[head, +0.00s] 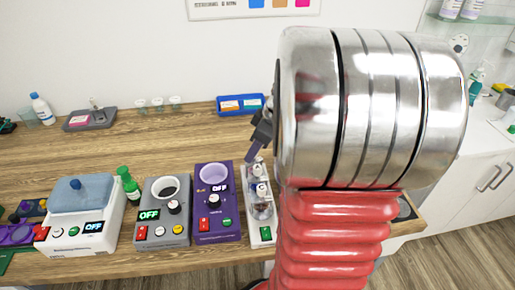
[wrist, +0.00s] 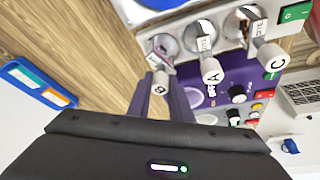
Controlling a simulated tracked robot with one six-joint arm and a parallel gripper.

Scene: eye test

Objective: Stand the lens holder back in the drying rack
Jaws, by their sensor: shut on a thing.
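My gripper (head: 253,150) hangs over the back end of a narrow white rack (head: 266,235) with a green switch. In the wrist view my gripper (wrist: 167,88) has its dark purple fingers shut on the white knob of lens holder B (wrist: 160,87). Its label tag and a round metal part show just beyond the knob. Lens holders A (wrist: 210,70) and C (wrist: 272,58) stand in the rack beside it. I cannot tell whether holder B touches the rack. My arm hides part of the rack's right side in the head view.
A purple device (head: 214,225) and a grey device (head: 168,225), both reading OFF, stand left of the rack. Further left is a white device with a blue lid (head: 80,193). A blue tray (head: 240,105) lies behind. The wooden table between is clear.

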